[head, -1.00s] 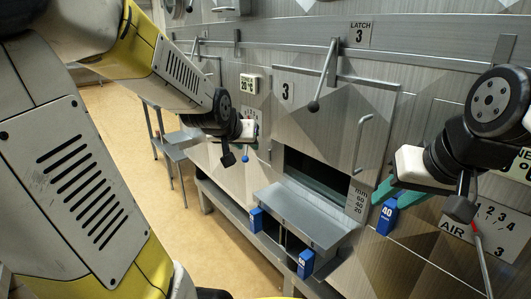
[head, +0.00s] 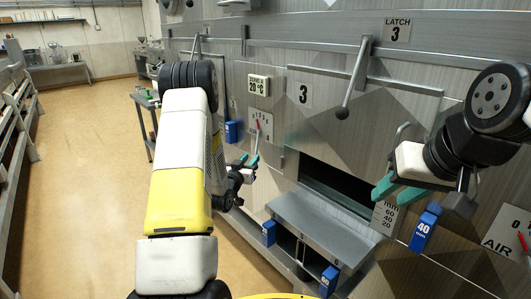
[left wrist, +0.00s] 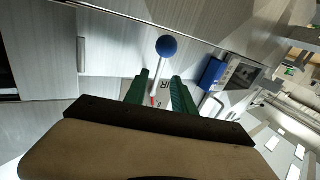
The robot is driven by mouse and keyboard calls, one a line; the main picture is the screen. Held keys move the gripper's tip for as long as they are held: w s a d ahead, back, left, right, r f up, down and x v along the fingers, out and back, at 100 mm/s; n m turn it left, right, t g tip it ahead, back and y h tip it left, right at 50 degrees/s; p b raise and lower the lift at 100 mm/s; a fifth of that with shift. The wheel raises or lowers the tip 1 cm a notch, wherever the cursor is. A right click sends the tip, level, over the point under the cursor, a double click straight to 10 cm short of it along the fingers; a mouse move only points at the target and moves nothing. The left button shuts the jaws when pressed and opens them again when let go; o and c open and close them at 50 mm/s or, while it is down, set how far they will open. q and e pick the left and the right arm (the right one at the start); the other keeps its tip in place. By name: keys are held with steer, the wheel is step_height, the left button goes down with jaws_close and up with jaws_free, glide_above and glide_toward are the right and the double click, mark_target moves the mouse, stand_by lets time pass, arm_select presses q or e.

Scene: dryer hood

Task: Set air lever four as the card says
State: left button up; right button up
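The air lever shows in the left wrist view as a pale rod with a blue ball end (left wrist: 166,46). Its scale plate (head: 262,124), with small numbers and a red pointer, is on the dryer wall left of hatch 3; its label is too small to read surely. My left gripper (head: 246,166) is just below this plate. In the left wrist view its two green fingers (left wrist: 160,92) are apart, with the rod between them; contact cannot be told. My right gripper (head: 398,192) is open and empty, before the wall at right. No setting card can be read.
An opening with a grey shelf (head: 318,228) lies between the grippers. Blue blocks stand near it, one marked 40 (head: 423,230). A second air plate (head: 508,235) is at far right. A latch lever (head: 352,78) hangs above hatch 3. The floor at left is clear.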

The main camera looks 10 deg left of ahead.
mark_target(256, 152)
arm_select(q)
steer(key=w, duration=0.4)
steer(key=w+d, duration=0.1)
steer(key=w, duration=0.1)
steer(key=shift+c, duration=0.4)
jaws_close()
steer(key=shift+a, duration=0.1)
stand_by(0.9)
